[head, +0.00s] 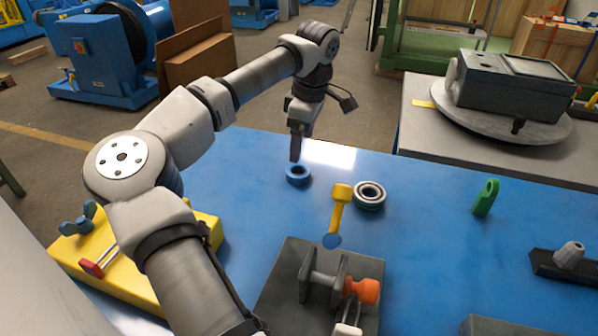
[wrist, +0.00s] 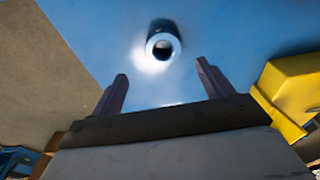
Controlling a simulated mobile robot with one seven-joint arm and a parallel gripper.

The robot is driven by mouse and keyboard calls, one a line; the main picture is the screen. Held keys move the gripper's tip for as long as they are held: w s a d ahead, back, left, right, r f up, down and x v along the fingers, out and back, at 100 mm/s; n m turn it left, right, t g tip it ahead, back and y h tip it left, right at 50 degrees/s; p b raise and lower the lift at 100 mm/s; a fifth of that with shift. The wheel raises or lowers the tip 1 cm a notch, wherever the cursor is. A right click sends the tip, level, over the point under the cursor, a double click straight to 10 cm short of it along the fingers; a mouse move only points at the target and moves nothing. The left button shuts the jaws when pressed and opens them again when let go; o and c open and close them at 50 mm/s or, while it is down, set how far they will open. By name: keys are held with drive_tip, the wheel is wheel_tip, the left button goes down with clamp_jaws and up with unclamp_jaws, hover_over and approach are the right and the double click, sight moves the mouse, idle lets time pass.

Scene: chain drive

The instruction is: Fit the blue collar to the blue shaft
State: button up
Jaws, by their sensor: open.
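The blue collar (head: 297,181) is a short ring lying flat on the blue table. It also shows in the wrist view (wrist: 165,28), ahead of and between my fingers. My gripper (head: 296,156) points down just above the collar, apart from it; in the wrist view its two fingers (wrist: 163,82) are spread with nothing between them. I cannot clearly make out a blue shaft. A grey fixture (head: 276,290) at the front carries a grey shaft with an orange end (head: 361,290).
A dark-and-silver bearing ring (head: 369,196) lies right of the collar. A green tab (head: 486,197) and a dark block with a grey cone (head: 568,256) are further right. A yellow block (head: 130,262) with a blue wing knob is at left.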

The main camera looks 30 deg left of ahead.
sight(299, 165)
wheel_tip(299, 165, down, 2)
drive_tip(key=shift+a+f, duration=0.1)
drive_tip(key=shift+f, duration=0.05)
drive_tip(key=f, duration=0.1)
drive_tip(key=f+p, duration=0.1)
drive_tip(key=f, duration=0.3)
drive_tip(key=shift+s+a+f, duration=0.1)
drive_tip(key=shift+s, duration=0.3)
drive_tip(key=c, duration=1.4)
drive_tip(key=shift+o, duration=0.2)
